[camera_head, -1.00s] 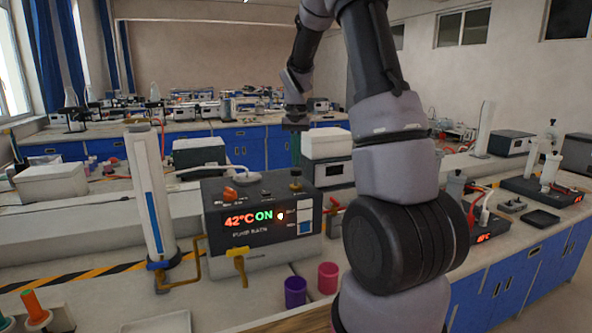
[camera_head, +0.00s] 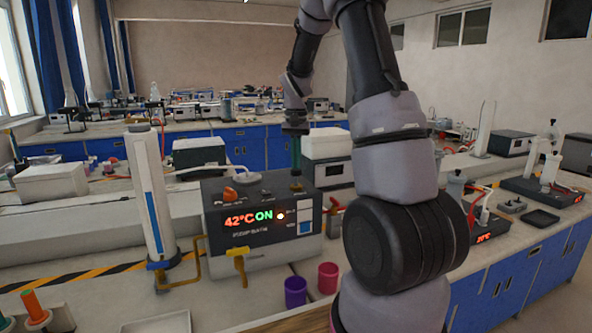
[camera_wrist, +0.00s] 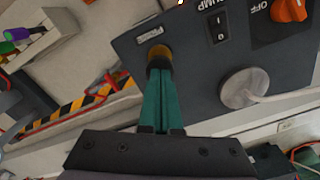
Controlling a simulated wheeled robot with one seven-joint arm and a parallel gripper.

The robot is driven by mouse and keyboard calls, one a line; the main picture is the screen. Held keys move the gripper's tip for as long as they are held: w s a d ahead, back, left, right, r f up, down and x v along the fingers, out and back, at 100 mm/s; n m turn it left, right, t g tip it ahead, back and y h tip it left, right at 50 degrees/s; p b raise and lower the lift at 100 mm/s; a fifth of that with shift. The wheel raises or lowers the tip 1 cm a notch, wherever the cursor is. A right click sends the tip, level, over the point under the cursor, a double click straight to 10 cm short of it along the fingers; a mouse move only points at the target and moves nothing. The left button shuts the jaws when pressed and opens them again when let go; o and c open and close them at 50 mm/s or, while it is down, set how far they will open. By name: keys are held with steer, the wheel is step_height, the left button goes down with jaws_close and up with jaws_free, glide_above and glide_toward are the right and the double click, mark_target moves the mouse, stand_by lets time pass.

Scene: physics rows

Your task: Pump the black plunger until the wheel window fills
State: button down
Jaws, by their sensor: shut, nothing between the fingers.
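The grey pump bath (camera_head: 255,256) stands on the bench, its display reading 42°C ON. The black plunger (camera_head: 296,187) is on its top at the right, and it shows with a brass collar in the wrist view (camera_wrist: 158,53). A small window (camera_head: 305,228) on the front panel's right side shows blue; its exact fill is too small to read. My gripper (camera_head: 296,168) points down over the plunger. Its green fingers are shut together in the wrist view (camera_wrist: 160,75), with the tips at the plunger top and nothing between them. The tips hide part of the plunger.
A tall white column with a blue strip (camera_head: 152,205) stands left of the bath, with a brass pipe (camera_head: 190,268). A purple cup (camera_head: 295,291) and a pink cup (camera_head: 328,278) stand in front. An orange knob (camera_head: 230,193) and a grey round cap (camera_wrist: 240,88) are on top.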

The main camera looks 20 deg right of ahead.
steer(key=shift+f, duration=1.1)
steer(key=shift+r, duration=1.85)
steer(key=shift+r, duration=0.1)
steer(key=shift+r, duration=2.4)
